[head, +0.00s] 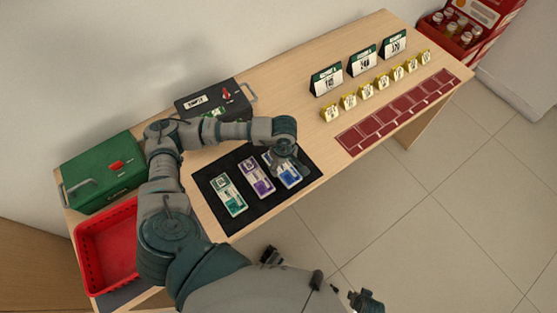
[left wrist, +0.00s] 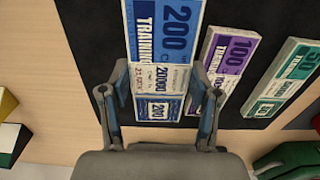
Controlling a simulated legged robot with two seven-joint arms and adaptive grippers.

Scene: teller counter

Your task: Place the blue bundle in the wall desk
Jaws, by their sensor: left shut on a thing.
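The blue bundle (head: 291,181) lies at the right end of a row on a black mat (head: 245,219). My left gripper (head: 287,170) is over it and partly hides it. In the left wrist view the two fingers of the left gripper (left wrist: 162,90) stand on either side of the blue bundle (left wrist: 160,30), shut on its banded middle. The bundle looks flat on the mat; any small lift cannot be told. The light wood desk (head: 280,80) stands along the wall.
A purple bundle (head: 257,180) and a green bundle (head: 229,196) lie beside the blue one. A black box (head: 236,101), a green box (head: 103,172) and a red basket (head: 88,262) stand to the left. Yellow blocks (head: 366,91), signs and red mats (head: 385,119) fill the right.

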